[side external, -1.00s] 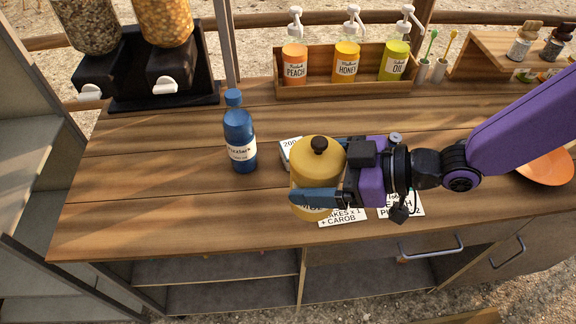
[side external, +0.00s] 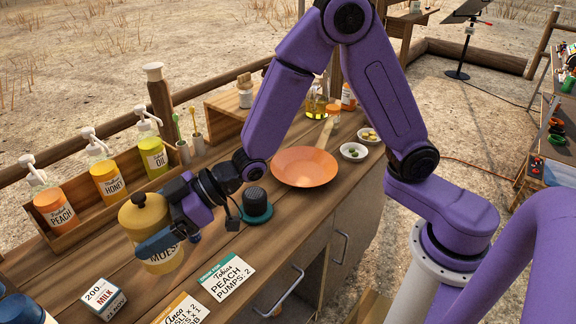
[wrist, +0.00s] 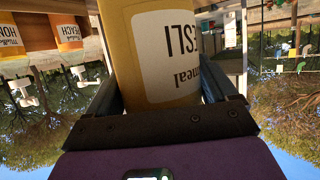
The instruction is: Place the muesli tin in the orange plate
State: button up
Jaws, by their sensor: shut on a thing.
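The muesli tin (side external: 152,222) is a yellow cylinder with a dark knob on its lid and a white label. My gripper (side external: 168,228) is shut around its side, and the tin looks upright and raised off the counter. The wrist view shows the tin (wrist: 152,20) between both fingers, its label upside down in the picture. The orange plate (side external: 304,172) is a shallow round dish lying on the counter, right of and farther back than my gripper. It looks empty.
A dark ribbed dome on a green base (side external: 256,206) stands between my gripper and the plate. A wooden rack (side external: 82,218) of pump bottles runs along the back. A milk block (side external: 103,296) and order cards (side external: 226,277) lie in front. Small white bowls (side external: 354,152) stand right of the plate.

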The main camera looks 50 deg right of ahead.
jog(key=w+d+f+m+t+h, duration=0.1)
jog(key=w+d, duration=0.3)
jog(key=d, duration=0.5)
jog(key=w+d+m+t, duration=0.1)
jog(key=w+d, duration=0.2)
jog(key=d, duration=0.5)
jog(key=w+d+f+h, duration=0.1)
jog(key=w+d, duration=0.3)
jog(key=d, duration=0.5)
jog(key=s+d+f+m+t, duration=0.15)
jog(key=s+d, duration=0.25)
jog(key=d, duration=0.8)
jog(key=s+d+f+m, duration=0.15)
jog(key=s+d, duration=0.25)
jog(key=d, duration=0.8)
jog(key=shift+n+h, duration=0.4)
jog(key=shift+n, duration=0.1)
jog(key=shift+w+f, duration=0.15)
jog(key=shift+f, duration=3.35)
jog(key=shift+f, duration=0.15)
jog(key=o, duration=1)
